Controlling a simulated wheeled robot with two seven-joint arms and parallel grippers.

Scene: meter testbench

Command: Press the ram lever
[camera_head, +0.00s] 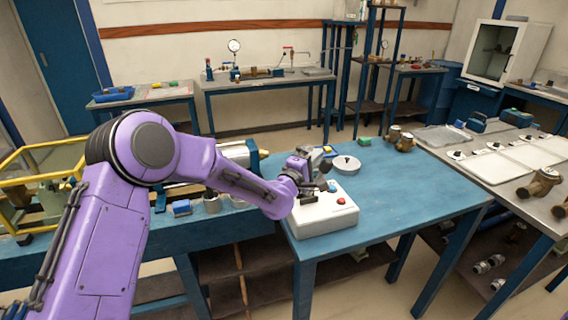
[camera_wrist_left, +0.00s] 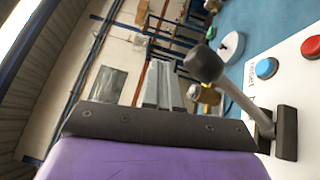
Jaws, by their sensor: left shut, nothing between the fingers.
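The white control box (camera_head: 322,219) sits on the near left part of the blue table. It has a red button (camera_head: 341,201) and a blue button (camera_head: 332,186). In the left wrist view, the ram lever (camera_wrist_left: 203,63) has a dark round knob on a metal rod that rises, tilted, from a dark bracket (camera_wrist_left: 286,133) on the box. My left gripper (camera_head: 312,168) is over the back of the box. In the wrist view its fingers (camera_wrist_left: 161,85) are shut and empty, with the knob just right of them. I cannot tell whether they touch. My right gripper is not in view.
A round white dish (camera_head: 346,164) and a small yellow-and-blue item (camera_head: 329,151) lie behind the box. Brass fittings (camera_head: 399,138) stand at the table's back edge. The blue table (camera_head: 420,190) is clear to the right of the box.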

